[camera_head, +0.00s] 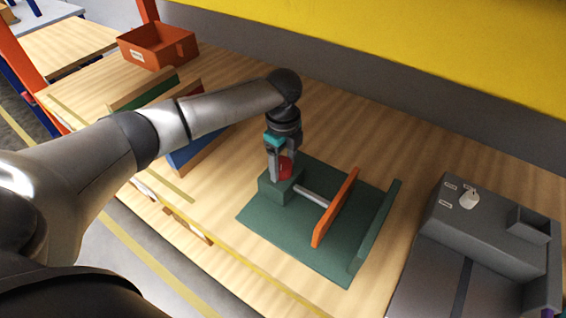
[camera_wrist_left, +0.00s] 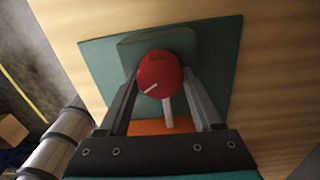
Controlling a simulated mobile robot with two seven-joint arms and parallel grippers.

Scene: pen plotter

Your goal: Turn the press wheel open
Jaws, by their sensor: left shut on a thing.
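The press is a dark green base plate (camera_head: 262,216) on the table with a green block (camera_head: 273,190), a grey rod (camera_head: 310,195), an orange plate (camera_head: 335,208) and an upright green wall (camera_head: 376,226). My left gripper (camera_head: 281,174) points down and is shut on the wheel, one finger on each side. The orange plate stands apart from the green wall. My right gripper is not in view.
A grey box-shaped device (camera_head: 485,225) with a white knob (camera_head: 469,200) stands at the right. An orange bin (camera_head: 157,46) is at the back left. Coloured panels (camera_head: 190,150) stand left of the press, partly behind my arm. Bare table lies behind the press.

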